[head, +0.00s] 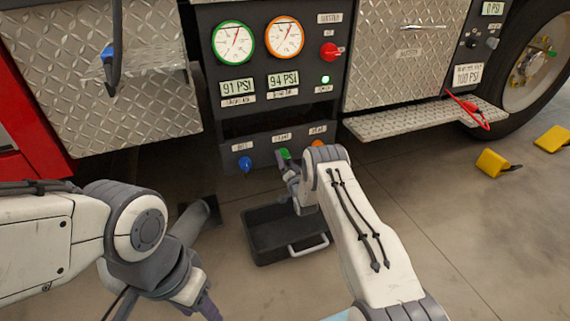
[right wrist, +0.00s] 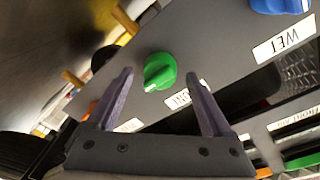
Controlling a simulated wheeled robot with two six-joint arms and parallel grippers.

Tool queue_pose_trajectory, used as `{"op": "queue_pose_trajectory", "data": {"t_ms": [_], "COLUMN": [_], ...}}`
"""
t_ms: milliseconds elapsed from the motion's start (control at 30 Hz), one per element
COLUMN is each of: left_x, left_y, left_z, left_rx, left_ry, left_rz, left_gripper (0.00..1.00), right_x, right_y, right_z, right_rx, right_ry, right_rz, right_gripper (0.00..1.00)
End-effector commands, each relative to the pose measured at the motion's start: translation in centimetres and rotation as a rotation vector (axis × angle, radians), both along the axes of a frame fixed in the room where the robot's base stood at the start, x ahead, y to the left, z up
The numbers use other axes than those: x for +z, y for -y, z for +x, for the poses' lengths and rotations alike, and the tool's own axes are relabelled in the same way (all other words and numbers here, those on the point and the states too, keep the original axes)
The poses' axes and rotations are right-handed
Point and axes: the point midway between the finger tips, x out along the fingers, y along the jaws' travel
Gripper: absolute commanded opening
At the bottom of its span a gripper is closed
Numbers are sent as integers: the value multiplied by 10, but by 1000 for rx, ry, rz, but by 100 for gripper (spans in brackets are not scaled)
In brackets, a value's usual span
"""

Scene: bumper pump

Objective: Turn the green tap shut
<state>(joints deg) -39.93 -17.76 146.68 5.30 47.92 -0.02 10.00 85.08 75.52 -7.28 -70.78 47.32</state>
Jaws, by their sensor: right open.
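The green tap (head: 284,154) is on the lower dark panel of the truck, between a blue tap (head: 245,163) and an orange tap (head: 318,143). In the right wrist view, the green tap (right wrist: 160,72) shows as a round knob with a raised grip, between the two purple fingers of my open right gripper (right wrist: 158,75). The fingers do not visibly press on it. In the head view my right gripper (head: 289,172) is just below the green tap, partly hidden by its own arm. My left gripper (head: 207,307) is low at left, away from the panel; its finger gap is unclear.
A black tray (head: 262,244) with a pale handle lies on the floor below the panel. Above are two gauges, 91 and 94 PSI displays, a red knob (head: 329,51) and a lit green lamp (head: 325,79). A step (head: 400,124) juts out at right; yellow chocks (head: 492,163) lie beyond.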

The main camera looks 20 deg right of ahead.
Motion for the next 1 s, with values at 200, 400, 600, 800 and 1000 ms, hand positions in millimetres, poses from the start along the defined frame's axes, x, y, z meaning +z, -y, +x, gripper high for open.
{"op": "queue_pose_trajectory", "data": {"t_ms": [200,400,600,800,1000], "left_x": [-7,-6,-6,-7,-7], "left_y": [0,0,0,0,0], "left_z": [0,0,0,0,0], "left_rx": [0,0,0,0,0], "left_ry": [0,0,0,0,0], "left_rz": [0,0,0,0,0], "left_gripper": [50,50,50,50,50], "right_x": [0,1,1,1,1], "right_y": [1,1,1,0,0], "right_z": [12,12,12,12,12], "right_rx": [0,-1,-1,0,0], "right_ry": [0,-1,-1,0,3], "right_rz": [0,0,0,-5,-54], "right_gripper": [84,84,16,0,0]}}
